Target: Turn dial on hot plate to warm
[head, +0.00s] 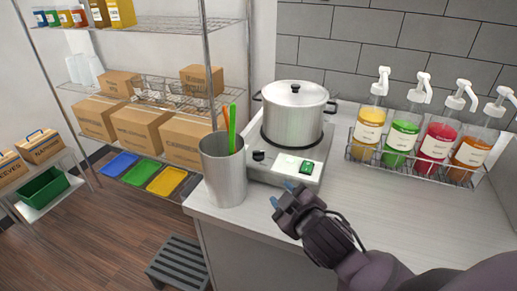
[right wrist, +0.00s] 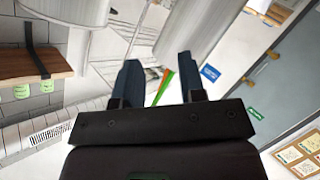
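The hot plate (head: 262,172) is a silver box on the counter with a lidded steel pot (head: 293,118) on its burner. Its black dial (head: 258,155) is at the left of the front face, beside a white label and a green switch (head: 306,167). The dial's setting is too small to read. My right gripper (head: 284,194) is just in front of the hot plate, lower right of the dial and apart from it. In the right wrist view its two blue-grey fingers (right wrist: 160,84) are apart with nothing held. My left gripper is not in view.
A steel cup (head: 224,178) with green and orange straws stands left of the hot plate, close to the dial side. A wire rack (head: 412,168) of pump bottles stands at the right. The counter (head: 375,208) between is clear. Shelves with boxes stand at the left.

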